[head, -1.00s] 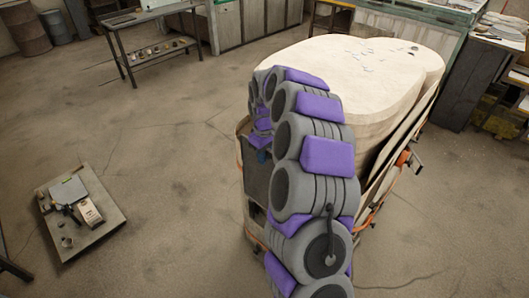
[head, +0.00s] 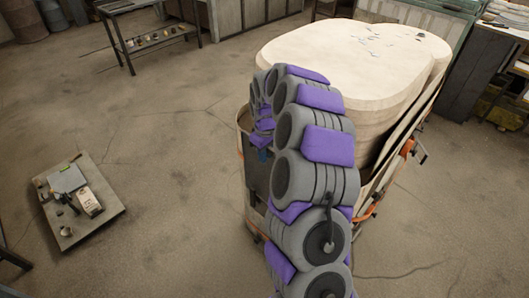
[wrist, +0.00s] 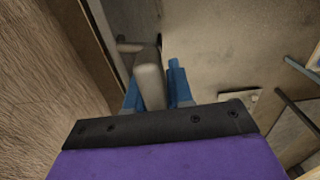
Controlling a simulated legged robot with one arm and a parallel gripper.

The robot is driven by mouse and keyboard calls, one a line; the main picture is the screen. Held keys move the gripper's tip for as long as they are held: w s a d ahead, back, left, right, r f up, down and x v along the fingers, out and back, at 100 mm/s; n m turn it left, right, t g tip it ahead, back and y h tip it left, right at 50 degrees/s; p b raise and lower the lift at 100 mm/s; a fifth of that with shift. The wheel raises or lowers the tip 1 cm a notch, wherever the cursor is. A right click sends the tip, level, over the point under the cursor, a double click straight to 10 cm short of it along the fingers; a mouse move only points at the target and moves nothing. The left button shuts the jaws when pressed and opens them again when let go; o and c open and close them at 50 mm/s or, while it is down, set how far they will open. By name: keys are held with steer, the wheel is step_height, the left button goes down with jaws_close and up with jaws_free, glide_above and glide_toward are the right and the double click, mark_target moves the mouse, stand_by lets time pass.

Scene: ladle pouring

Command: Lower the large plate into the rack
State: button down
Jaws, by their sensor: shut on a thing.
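My gripper (wrist: 154,88) shows in the wrist view as two blue fingers, shut on a pale grey rounded bar (wrist: 149,76) that stands up between them. The bar meets a short crosspiece at its far end; what it belongs to is not clear. In the head view my arm bends over the left side of a cart, and only a small blue bit of my gripper (head: 264,154) shows. I cannot make out a large plate or a rack in either view.
A thick pale block (head: 335,65) rests on the cart, which has an orange frame (head: 366,213). A low board (head: 105,215) with small items lies on the floor at left. A metal bench (head: 150,42) stands behind. Floor between them is clear.

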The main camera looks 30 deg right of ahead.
steer(key=shift+w+d+f, duration=0.1)
steer(key=shift+d+f, duration=0.1)
steer(key=shift+f, duration=0.7)
steer(key=shift+s+d+f, duration=0.1)
steer(key=shift+d+f, duration=0.05)
steer(key=shift+f, duration=0.8)
steer(key=shift+w+d+f, duration=0.1)
steer(key=shift+d+f, duration=0.1)
steer(key=shift+f, duration=0.7)
steer(key=shift+a, duration=0.3)
steer(key=shift+d+f, duration=0.2)
steer(key=shift+s+f, duration=0.45)
